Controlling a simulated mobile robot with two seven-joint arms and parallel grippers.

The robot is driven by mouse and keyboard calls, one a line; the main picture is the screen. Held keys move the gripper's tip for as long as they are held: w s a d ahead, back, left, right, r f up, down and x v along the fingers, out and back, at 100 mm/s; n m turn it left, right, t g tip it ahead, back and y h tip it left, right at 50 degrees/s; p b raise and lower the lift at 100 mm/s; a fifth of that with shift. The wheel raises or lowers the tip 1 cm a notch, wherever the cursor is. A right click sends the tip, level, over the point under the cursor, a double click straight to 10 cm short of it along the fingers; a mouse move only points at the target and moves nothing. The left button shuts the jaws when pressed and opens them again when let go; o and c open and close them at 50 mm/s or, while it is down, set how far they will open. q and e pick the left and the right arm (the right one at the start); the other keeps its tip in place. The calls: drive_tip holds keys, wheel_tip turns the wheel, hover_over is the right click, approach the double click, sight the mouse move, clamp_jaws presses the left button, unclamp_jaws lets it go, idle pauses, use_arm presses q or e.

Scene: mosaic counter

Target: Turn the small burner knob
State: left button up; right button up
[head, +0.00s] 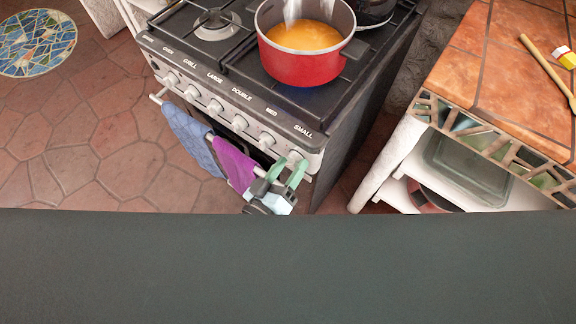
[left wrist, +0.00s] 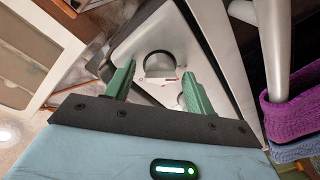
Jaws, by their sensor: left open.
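The small burner knob (head: 294,156) is the rightmost knob on the front panel of the stove (head: 330,180), below the word SMALL. My left gripper (head: 290,165) is in front of it with green fingers open. In the left wrist view the round grey knob (left wrist: 160,65) shows ahead, between the two open fingers of the gripper (left wrist: 158,72). The fingers appear to stand on either side of the knob; whether they touch it I cannot tell. My right gripper is in neither view.
A red pot (head: 300,68) of orange liquid stands on the stove top, with a blue glow under it. Several other knobs line the panel to the left. A blue towel (head: 190,138) and a purple towel (head: 234,167) hang on the oven rail. A tiled counter (head: 510,85) is at right.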

use_arm(q)
drive_tip(key=c, duration=0.9)
drive_tip(key=shift+c, duration=0.2)
